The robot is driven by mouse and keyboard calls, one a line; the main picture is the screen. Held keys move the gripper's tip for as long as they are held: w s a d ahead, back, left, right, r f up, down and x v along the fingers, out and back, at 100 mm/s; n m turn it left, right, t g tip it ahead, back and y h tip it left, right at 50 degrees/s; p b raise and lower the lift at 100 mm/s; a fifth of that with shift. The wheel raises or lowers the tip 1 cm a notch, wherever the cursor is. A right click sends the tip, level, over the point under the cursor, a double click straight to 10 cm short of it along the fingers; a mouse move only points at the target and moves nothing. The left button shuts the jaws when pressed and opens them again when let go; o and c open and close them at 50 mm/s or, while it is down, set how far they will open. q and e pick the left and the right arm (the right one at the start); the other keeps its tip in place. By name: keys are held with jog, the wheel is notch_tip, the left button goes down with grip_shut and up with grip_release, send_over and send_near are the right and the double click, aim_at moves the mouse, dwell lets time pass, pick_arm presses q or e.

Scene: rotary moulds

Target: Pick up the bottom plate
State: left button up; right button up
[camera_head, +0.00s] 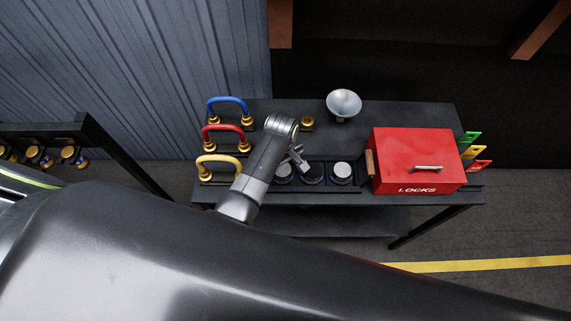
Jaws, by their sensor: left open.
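A black tray (357,184) near the front edge of the table holds a row of round parts with pale or dark tops: a left one (284,174), a middle one (312,176) and a right one (342,172). I cannot tell which of these, if any, is the bottom plate. My left gripper (299,160) is open and points down over the left part of this row. It partly hides the tray, and I cannot tell whether it touches anything. My right gripper is not in view.
The dark table (385,112) also bears blue (228,101), red (222,128) and yellow (218,160) handles on brass fittings at the left. A silver bowl-shaped part (344,102) stands at the back. A red LOCKS box (415,155) stands at the right, beside coloured tags (470,139).

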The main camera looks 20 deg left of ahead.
pick_arm(q)
jog(key=shift+f, duration=0.1)
jog(key=shift+d, duration=0.1)
jog(key=shift+s+r, duration=0.25)
jog(key=shift+s, duration=0.15)
jog(key=c, duration=0.4)
jog(key=shift+c, duration=2.4)
jog(key=shift+w, duration=0.15)
jog(key=c, duration=0.4)
jog(key=shift+o, duration=0.2)
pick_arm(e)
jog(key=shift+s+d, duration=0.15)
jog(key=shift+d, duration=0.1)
